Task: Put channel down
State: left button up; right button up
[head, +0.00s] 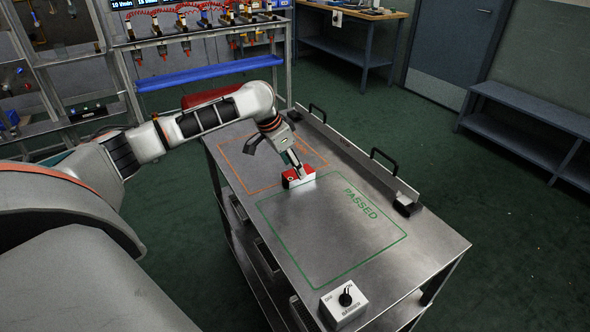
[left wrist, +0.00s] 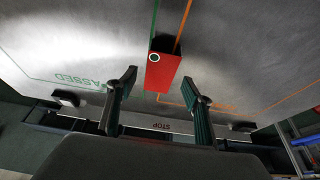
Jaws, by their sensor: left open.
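A long grey metal rail (head: 345,148) with two black loop handles lies along the far right edge of the steel table. I take it for the channel but cannot be sure. Part of it shows in the left wrist view beside the word STOP. My left gripper (head: 297,169) is over a small red and white block (head: 299,179) on the table, apart from the rail. In the left wrist view my left gripper (left wrist: 160,80) is open, with the red block (left wrist: 163,71) between its fingers and a gap on both sides. My right gripper is not in view.
The steel table (head: 330,278) has a green PASSED outline (head: 363,204) with clear room inside and an orange outline (head: 240,175) behind it. A white switch box (head: 343,303) stands at the near corner. A blue bar (head: 208,71) and rack stand behind; a bench (head: 530,120) is at right.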

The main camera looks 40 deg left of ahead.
pick_arm(q)
jog(key=p+v, duration=0.2)
jog(key=v, duration=0.6)
jog(key=shift+r, duration=0.3)
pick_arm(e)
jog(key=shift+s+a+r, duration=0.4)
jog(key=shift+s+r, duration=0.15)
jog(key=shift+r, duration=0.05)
pick_arm(q)
jog(key=shift+s+a, duration=0.1)
jog(key=shift+s, duration=0.05)
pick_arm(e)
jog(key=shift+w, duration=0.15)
